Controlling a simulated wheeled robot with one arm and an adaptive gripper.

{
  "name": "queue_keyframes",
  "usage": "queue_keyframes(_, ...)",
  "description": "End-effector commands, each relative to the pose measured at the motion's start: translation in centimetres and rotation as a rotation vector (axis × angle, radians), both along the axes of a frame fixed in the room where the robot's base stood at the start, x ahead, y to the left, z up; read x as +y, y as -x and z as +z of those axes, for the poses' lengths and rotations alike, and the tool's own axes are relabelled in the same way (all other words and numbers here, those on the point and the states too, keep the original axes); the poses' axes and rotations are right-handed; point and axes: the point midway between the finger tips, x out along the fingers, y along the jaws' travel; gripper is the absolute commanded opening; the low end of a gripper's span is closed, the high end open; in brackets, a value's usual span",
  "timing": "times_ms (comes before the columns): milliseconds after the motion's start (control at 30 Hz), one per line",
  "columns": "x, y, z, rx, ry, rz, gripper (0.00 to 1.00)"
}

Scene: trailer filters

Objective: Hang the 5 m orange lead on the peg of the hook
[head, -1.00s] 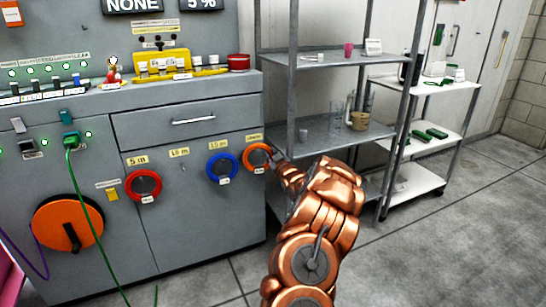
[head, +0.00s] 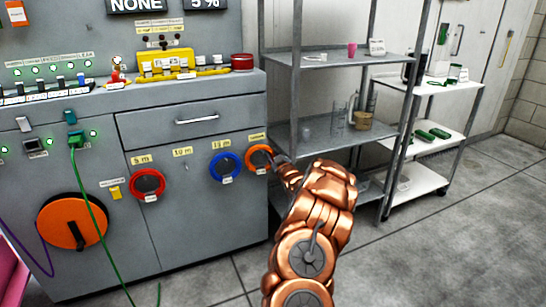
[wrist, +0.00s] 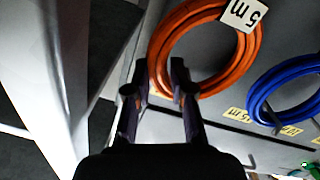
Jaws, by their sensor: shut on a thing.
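The orange lead (head: 248,163) is a coiled ring at the right end of the grey cabinet's front, under a small yellow label (head: 257,137). In the wrist view the orange lead (wrist: 158,48) carries a white tag reading "5 m". My gripper (head: 279,160) reaches it from the right. In the wrist view the fingers of my gripper (wrist: 161,84) close on the coil's edge. The hook's peg is not distinct in either view, so I cannot tell whether the coil rests on it.
A red coil (head: 135,184) hangs under the "5 m" label and a blue coil (head: 212,167) under "15 m". The place under "10 m" is bare. A green cable (head: 91,203) hangs before an orange reel (head: 60,222).

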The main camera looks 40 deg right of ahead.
Motion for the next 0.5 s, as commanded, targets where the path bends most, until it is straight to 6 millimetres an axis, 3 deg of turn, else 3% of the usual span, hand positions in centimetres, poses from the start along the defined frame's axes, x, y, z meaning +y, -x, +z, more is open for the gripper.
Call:
queue_keyframes(133, 0.0, -0.01, 0.09, -0.001, 0.0, 0.0, 0.0)
queue_keyframes(167, 0.0, -0.01, 0.09, -0.001, 0.0, 0.0, 0.24)
queue_keyframes(400, 0.01, -0.01, 0.05, -0.001, 0.0, 0.0, 0.49)
queue_keyframes(500, 0.01, -0.01, 0.04, -0.001, 0.0, 0.0, 0.52)
